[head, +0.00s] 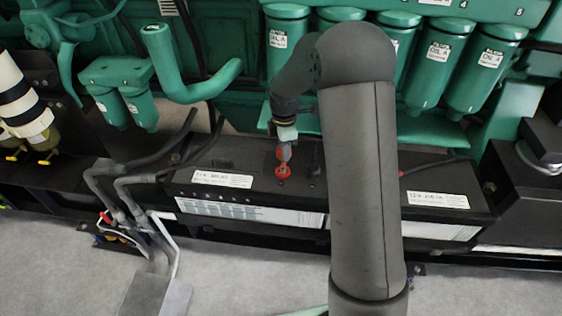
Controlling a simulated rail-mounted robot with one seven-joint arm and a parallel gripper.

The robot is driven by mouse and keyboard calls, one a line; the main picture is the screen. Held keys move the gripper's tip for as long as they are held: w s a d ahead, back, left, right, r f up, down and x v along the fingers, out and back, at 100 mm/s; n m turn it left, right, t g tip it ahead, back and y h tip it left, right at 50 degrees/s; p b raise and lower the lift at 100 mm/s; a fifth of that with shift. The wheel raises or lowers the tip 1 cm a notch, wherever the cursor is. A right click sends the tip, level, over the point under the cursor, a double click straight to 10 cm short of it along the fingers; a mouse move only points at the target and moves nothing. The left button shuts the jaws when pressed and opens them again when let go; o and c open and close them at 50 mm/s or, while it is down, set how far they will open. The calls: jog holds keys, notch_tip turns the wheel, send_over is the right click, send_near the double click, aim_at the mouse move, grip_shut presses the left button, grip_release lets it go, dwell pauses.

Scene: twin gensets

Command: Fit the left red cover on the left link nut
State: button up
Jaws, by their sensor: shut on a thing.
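My gripper (285,152) points down over the top of the black battery box (240,165), left of my large grey forearm. It is shut on a small red cover (283,171), which shows just below the fingertips. The cover is at the battery's top surface, but I cannot tell whether it touches it. The left link nut cannot be made out; the cover and gripper may hide it. My forearm hides the middle right part of the battery box.
Green oil filters (438,65) hang behind the arm. A curved green pipe (190,75) is at the upper left. Black cables (125,190) and grey conduit stand left of the battery.

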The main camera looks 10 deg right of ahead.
aim_at(283, 168)
jog(key=n, duration=0.1)
jog(key=w+f+n+b, duration=0.1)
jog(key=n, duration=0.1)
jog(key=shift+w+f, duration=0.2)
jog(key=shift+f, duration=0.05)
jog(key=shift+f+b, duration=2.05)
jog(key=shift+f, duration=0.6)
jog(key=shift+f, duration=0.2)
jog(key=shift+f+b, duration=0.5)
jog(key=shift+f, duration=0.25)
jog(key=shift+f, duration=0.15)
jog(key=o, duration=1.3)
jog(key=shift+o, duration=0.2)
